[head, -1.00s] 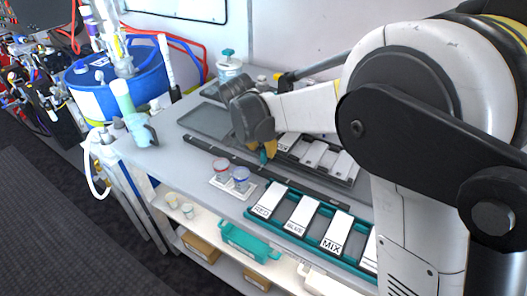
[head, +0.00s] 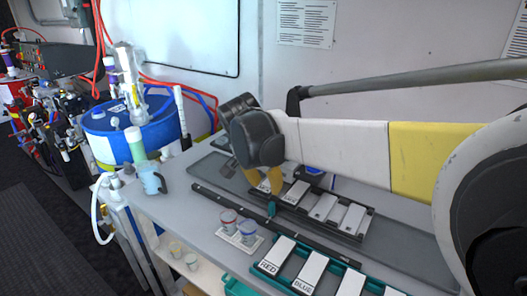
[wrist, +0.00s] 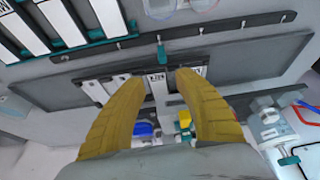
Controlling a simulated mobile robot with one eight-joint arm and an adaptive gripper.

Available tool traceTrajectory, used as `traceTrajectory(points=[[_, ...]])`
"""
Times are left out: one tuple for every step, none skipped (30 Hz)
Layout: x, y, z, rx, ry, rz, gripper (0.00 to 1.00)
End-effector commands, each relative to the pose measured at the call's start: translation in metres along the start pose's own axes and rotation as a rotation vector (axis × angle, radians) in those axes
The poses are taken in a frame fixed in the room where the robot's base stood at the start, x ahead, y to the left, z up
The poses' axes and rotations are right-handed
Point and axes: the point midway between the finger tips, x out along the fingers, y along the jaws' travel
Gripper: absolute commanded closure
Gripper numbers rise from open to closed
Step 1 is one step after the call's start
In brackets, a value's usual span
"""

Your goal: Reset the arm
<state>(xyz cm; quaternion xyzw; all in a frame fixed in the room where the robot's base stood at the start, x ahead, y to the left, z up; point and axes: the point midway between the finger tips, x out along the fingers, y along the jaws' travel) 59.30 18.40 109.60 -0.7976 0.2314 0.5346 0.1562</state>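My gripper (head: 264,180) hangs over the back part of the grey bench, above the dark tray (head: 352,220) of white cards. In the wrist view its two yellow fingers (wrist: 158,82) stand apart with nothing between them. Beyond the fingertips the wrist view shows the same dark tray with white cards (wrist: 157,84) and a small teal piece (wrist: 161,53) on a dark rail. My arm reaches in from the right of the head view, its white and yellow link nearly level.
A teal rack (head: 262,267) with cards marked RED and BLUE lies at the front edge. Two small cups (head: 238,228) stand on a white holder beside it. A blue drum (head: 133,138) and a light-blue jug (head: 152,178) are at the left. A wall is behind.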

Motion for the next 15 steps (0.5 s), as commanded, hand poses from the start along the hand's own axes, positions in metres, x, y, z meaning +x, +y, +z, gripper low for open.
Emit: traceTrajectory(points=[[-0.004, 0.012, -0.002, -0.009, -0.002, -0.007, 0.62], [-0.007, 0.021, -0.003, -0.021, -0.003, -0.015, 0.62], [-0.011, 0.034, -0.004, -0.040, -0.004, -0.027, 0.62], [-0.015, 0.045, -0.004, -0.056, -0.005, -0.038, 0.62], [-0.018, 0.056, -0.004, -0.074, -0.004, -0.051, 0.62], [-0.023, 0.073, -0.003, -0.100, -0.003, -0.067, 0.62], [-0.026, 0.085, -0.002, -0.120, -0.001, -0.081, 0.62], [-0.029, 0.098, 0.000, -0.139, 0.003, -0.093, 0.62], [-0.032, 0.113, 0.003, -0.165, 0.007, -0.111, 0.62], [-0.034, 0.124, 0.005, -0.184, 0.013, -0.124, 0.62], [-0.036, 0.136, 0.009, -0.203, 0.019, -0.136, 0.62], [-0.038, 0.150, 0.013, -0.228, 0.029, -0.152, 0.62], [-0.039, 0.161, 0.017, -0.246, 0.036, -0.163, 0.62], [-0.040, 0.172, 0.022, -0.264, 0.045, -0.176, 0.62], [-0.041, 0.185, 0.028, -0.288, 0.057, -0.189, 0.62]])
